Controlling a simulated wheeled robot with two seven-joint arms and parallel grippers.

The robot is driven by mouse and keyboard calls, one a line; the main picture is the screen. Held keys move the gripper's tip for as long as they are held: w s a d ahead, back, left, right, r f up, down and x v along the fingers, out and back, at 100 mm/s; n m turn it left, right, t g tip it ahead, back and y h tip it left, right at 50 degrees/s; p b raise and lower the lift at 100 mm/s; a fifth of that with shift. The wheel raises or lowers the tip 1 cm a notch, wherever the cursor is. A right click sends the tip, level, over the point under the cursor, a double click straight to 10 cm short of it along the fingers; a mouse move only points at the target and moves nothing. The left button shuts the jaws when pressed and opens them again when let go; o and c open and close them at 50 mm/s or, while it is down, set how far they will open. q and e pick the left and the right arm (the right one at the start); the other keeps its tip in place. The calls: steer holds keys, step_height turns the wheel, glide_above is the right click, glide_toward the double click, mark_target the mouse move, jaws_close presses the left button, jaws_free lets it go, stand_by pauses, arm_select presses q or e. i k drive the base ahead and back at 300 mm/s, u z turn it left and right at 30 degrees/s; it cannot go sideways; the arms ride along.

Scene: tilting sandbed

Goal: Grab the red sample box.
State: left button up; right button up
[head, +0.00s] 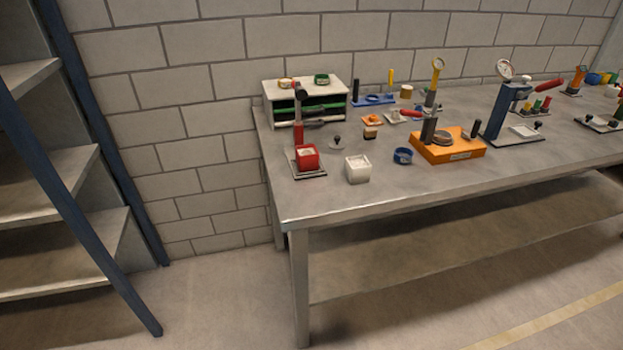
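A small red box (307,158) with a pale top sits on a dark flat plate (309,174) near the left end of the grey workbench (400,188). A red-handled tool with a black head (299,112) stands upright just behind it. A white box (357,169) of similar size stands to its right, apart from it. Neither of my grippers shows in the head view, so nothing is seen touching the red box.
A rack (279,88) is behind. Several gauges and tools fill the bench's right part. Shelves (70,185) with blue posts stand left. The floor before the bench is clear.

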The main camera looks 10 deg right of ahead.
mark_target(306, 157)
steer(key=u, duration=1.05)
steer(key=i, duration=0.95)
steer(key=z, duration=0.2)
